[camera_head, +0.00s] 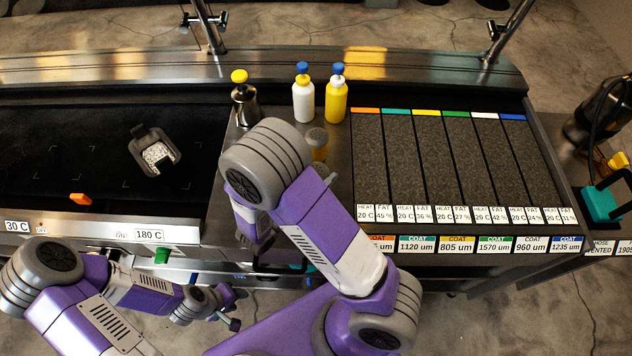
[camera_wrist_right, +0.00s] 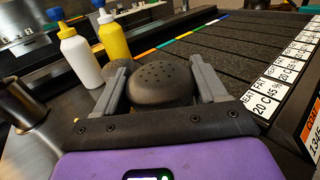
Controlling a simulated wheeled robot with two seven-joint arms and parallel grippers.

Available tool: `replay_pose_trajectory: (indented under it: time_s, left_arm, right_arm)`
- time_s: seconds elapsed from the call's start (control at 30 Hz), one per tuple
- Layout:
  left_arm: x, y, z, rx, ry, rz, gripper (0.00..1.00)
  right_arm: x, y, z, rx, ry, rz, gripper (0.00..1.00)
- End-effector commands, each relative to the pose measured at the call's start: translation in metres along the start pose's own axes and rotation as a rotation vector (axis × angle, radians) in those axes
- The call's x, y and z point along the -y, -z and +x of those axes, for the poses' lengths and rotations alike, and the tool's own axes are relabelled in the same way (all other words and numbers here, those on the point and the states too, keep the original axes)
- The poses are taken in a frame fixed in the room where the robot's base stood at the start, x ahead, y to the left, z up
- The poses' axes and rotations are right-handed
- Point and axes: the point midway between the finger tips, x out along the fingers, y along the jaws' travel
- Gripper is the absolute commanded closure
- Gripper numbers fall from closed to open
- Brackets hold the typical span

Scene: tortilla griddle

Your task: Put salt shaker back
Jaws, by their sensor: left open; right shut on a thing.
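A shaker with a dark, rounded, perforated top (camera_wrist_right: 160,84) sits between the two fingers of my right gripper (camera_wrist_right: 158,70) in the right wrist view. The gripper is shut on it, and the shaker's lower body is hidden. In the head view my right arm hides the right gripper and this shaker. A yellowish-brown shaker-like container (camera_head: 317,138) stands in front of the bottles; it seems to show partly behind the left finger in the right wrist view. My left gripper (camera_head: 226,308) is open and empty in front of the griddle's front edge.
A white bottle (camera_head: 303,103) and a yellow bottle (camera_head: 336,103), both blue-capped, stand at the back. A metal container with a yellow top (camera_head: 244,106) stands left of them. A grey scoop-like tray with white contents (camera_head: 140,150) lies on the black griddle (camera_head: 60,140). Labelled dark strips (camera_head: 440,160) fill the right.

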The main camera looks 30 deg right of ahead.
Motion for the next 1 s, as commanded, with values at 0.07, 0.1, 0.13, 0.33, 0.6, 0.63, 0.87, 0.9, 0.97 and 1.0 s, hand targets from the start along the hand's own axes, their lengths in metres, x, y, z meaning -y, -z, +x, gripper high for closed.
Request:
replay_pose_trajectory:
  time_s: [0.07,0.1,0.13,0.33,0.6,0.63,0.87,0.9,0.97,1.0]
  left_arm:
    - [0.001,0.000,0.003,0.000,0.000,0.000,0.57]
    - [0.002,0.000,0.005,0.000,0.000,0.000,0.57]
    - [0.002,0.000,0.007,0.000,0.000,0.000,0.57]
    - [0.004,0.000,0.010,0.000,0.000,0.000,0.57]
    - [0.004,0.001,0.012,0.000,0.000,0.000,0.57]
    - [0.005,0.001,0.013,0.000,0.000,0.000,0.57]
    - [0.004,0.001,0.011,0.000,0.000,0.000,0.57]
    - [0.004,0.001,0.011,0.000,0.000,0.000,0.57]
    - [0.004,0.001,0.011,0.000,0.000,0.000,0.57]
    - [0.004,0.001,0.011,0.000,0.000,0.000,0.57]
  right_arm:
    - [0.000,0.010,0.000,0.001,0.000,-0.002,1.00]
    - [0.000,0.016,0.000,0.001,0.000,-0.002,1.00]
    - [0.000,0.021,0.000,0.001,0.000,-0.003,1.00]
    - [0.000,0.035,0.000,0.001,-0.001,0.000,1.00]
    - [0.000,0.037,0.000,0.001,-0.001,0.000,1.00]
    - [0.000,0.038,0.000,0.001,-0.001,0.000,1.00]
    - [0.000,0.037,0.000,0.000,-0.001,0.000,0.03]
    - [0.000,0.037,0.000,0.000,-0.001,0.000,0.03]
    - [0.000,0.037,0.000,0.000,-0.001,0.000,0.03]
    - [0.000,0.037,0.000,0.000,-0.001,0.000,0.03]
